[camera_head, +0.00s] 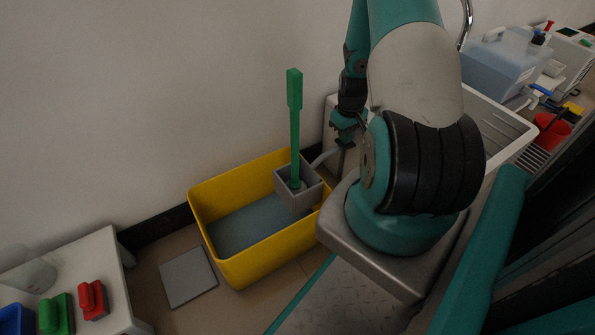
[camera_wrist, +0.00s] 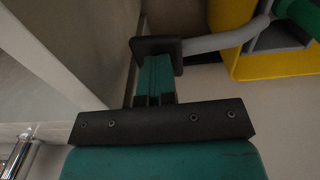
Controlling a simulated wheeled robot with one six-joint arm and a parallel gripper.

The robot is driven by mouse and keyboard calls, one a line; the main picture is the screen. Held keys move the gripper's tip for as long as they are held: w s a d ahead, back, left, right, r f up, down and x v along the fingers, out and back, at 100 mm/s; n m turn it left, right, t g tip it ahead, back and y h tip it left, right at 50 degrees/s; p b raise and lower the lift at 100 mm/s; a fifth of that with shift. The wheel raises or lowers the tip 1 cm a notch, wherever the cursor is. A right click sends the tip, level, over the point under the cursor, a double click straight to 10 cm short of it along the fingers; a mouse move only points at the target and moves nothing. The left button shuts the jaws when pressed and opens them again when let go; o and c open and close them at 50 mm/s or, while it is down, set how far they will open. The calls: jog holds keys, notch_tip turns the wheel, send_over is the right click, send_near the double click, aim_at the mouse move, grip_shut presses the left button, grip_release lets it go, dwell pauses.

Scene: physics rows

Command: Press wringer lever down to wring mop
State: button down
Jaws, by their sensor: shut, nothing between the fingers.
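The yellow mop bucket (camera_head: 262,258) stands on the floor with blue-grey water in it; it also shows at the upper right of the wrist view (camera_wrist: 275,66). The grey wringer (camera_head: 300,200) sits at its right end, with a green upright mop handle (camera_head: 295,120) in it. The wringer's grey lever (camera_head: 325,157) reaches right and up from the wringer; in the wrist view the lever (camera_wrist: 220,39) runs to beside my fingertips. My gripper (camera_wrist: 156,65) is shut and empty at the lever's outer end. I cannot tell whether they touch.
A wall runs close behind the bucket. A grey flat plate (camera_head: 188,277) lies on the floor left of it. A white table (camera_head: 85,265) with coloured brushes is at lower left. A pale counter (camera_head: 510,125) with a bluish container (camera_head: 500,64) is at right.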

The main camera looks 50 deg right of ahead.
jog(key=shift+a+f+b, duration=0.15)
jog(key=shift+a+f, duration=0.05)
jog(key=shift+f, duration=0.4)
jog(key=shift+a+f+b, duration=0.15)
jog(key=shift+a+f, duration=0.05)
jog(key=shift+f, duration=0.35)
jog(key=shift+d+f, duration=0.1)
jog(key=shift+f, duration=0.1)
jog(key=r+p, duration=0.2)
jog(key=p, duration=0.1)
jog(key=shift+w+d+r+p, duration=0.1)
jog(key=shift+d+r+p, duration=0.1)
jog(key=shift+p, duration=0.2)
jog(key=shift+w+a+r+p, duration=0.1)
jog(key=shift+w+r+p, duration=0.3)
jog(key=shift+p, duration=0.75)
jog(key=r+p, duration=0.2)
jog(key=r, duration=0.1)
jog(key=shift+s+r, duration=0.2)
jog(key=shift+r, duration=0.1)
jog(key=shift+s+r, duration=0.25)
jog(key=shift+r, duration=0.05)
